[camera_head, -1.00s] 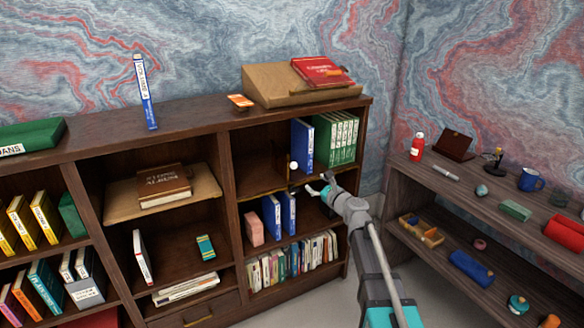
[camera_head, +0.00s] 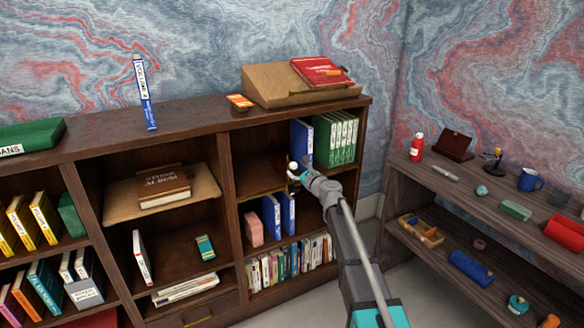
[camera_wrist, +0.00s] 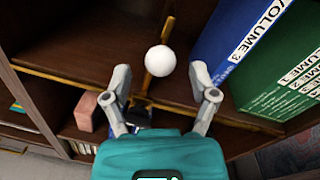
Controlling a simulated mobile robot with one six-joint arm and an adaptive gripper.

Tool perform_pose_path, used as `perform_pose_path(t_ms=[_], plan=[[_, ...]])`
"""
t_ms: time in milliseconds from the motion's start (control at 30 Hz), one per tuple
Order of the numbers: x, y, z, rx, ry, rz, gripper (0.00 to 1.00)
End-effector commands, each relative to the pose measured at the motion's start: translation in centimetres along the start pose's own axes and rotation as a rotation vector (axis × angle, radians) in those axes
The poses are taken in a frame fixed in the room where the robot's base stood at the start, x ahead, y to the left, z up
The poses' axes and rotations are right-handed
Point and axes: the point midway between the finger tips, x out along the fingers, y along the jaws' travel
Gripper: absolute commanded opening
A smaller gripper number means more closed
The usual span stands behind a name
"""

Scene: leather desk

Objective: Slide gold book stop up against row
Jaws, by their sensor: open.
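The gold book stop (camera_wrist: 147,97) stands on the upper right shelf, a thin gold post with a white ball (camera_wrist: 160,61) on it. In the head view the ball (camera_head: 293,166) shows just left of the row, its post mostly dark or hidden. The row is a blue volume (camera_head: 301,140) and several green volumes (camera_head: 335,139); in the wrist view the blue one (camera_wrist: 235,45) is right of the stop, with a gap between. My gripper (camera_head: 300,172) is open at the shelf front. In the wrist view its fingers (camera_wrist: 160,72) lie either side of the stop; contact cannot be told.
The gold-edged shelf board (camera_wrist: 70,83) runs below the stop. Free shelf room lies left of it. A pink block (camera_head: 254,229) and blue books (camera_head: 271,217) stand on the shelf below. The side shelf (camera_head: 480,225) stands at right.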

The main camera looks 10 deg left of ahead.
Motion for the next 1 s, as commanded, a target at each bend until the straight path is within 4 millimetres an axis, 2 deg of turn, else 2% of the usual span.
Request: perform_pose_path(t_ms=[33,200,633,667,1000], plan=[[0.9,-0.1,0.0,0.000,0.000,0.001,0.75],[2.2,0.0,0.0,0.000,-0.001,0.002,0.75],[2.6,0.1,0.1,0.000,-0.001,0.001,0.75],[2.6,0.1,0.1,0.000,-0.001,0.001,0.71],[2.6,0.1,0.1,0.000,-0.001,0.002,0.08]])
